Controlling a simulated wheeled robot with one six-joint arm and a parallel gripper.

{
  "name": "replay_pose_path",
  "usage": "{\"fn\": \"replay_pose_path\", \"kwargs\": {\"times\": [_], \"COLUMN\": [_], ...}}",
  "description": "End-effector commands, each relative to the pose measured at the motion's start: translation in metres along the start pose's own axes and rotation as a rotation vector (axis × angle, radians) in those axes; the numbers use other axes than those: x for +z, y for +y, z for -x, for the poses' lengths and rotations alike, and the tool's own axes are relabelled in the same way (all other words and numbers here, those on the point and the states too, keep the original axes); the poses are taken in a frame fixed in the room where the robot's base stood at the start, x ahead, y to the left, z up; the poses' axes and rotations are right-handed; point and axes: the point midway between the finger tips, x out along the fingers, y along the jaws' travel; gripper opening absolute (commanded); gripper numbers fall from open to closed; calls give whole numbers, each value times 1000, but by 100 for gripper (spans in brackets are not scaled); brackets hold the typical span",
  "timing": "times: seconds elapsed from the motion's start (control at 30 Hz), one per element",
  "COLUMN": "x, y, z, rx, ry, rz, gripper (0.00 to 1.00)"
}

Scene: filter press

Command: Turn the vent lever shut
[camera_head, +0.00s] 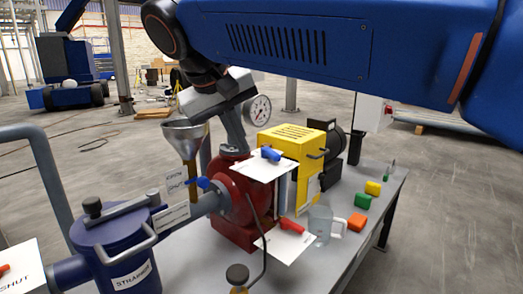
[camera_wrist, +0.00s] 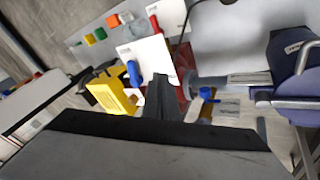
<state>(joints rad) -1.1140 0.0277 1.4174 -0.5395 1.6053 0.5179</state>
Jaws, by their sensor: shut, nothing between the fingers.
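My gripper (camera_head: 238,150) points down above the red pump body (camera_head: 243,205), its grey fingers shut and empty; they also show in the wrist view (camera_wrist: 161,78). Three levers are near it, and I cannot read which is the vent lever. A blue lever (camera_head: 270,153) lies on a white plate on top, right of my fingertips; it also shows in the wrist view (camera_wrist: 134,73). A red lever (camera_head: 292,226) is on a lower white plate. Another blue lever (camera_head: 202,183) is on the pipe under the funnel, beside OPEN and SHUT labels. My fingers appear apart from all three.
A funnel (camera_head: 184,137) and pressure gauge (camera_head: 258,111) stand close to my gripper. A yellow motor housing (camera_head: 292,147) is to the right. A clear jug (camera_head: 320,222) and coloured blocks (camera_head: 357,222) are at the right. A blue strainer (camera_head: 118,250) is front left.

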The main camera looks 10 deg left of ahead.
Motion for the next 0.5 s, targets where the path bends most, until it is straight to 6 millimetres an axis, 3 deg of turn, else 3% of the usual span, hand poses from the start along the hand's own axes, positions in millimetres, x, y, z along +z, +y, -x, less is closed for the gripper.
{"fn": "replay_pose_path", "kwargs": {"times": [0.1,0.23,0.5], "x": [-5,-8,-11], "y": [-2,-2,1], "z": [20,28,0], "rx": [29,43,46], "ry": [71,101,101], "rz": [-8,-15,-17], "gripper": [0,0,0]}}
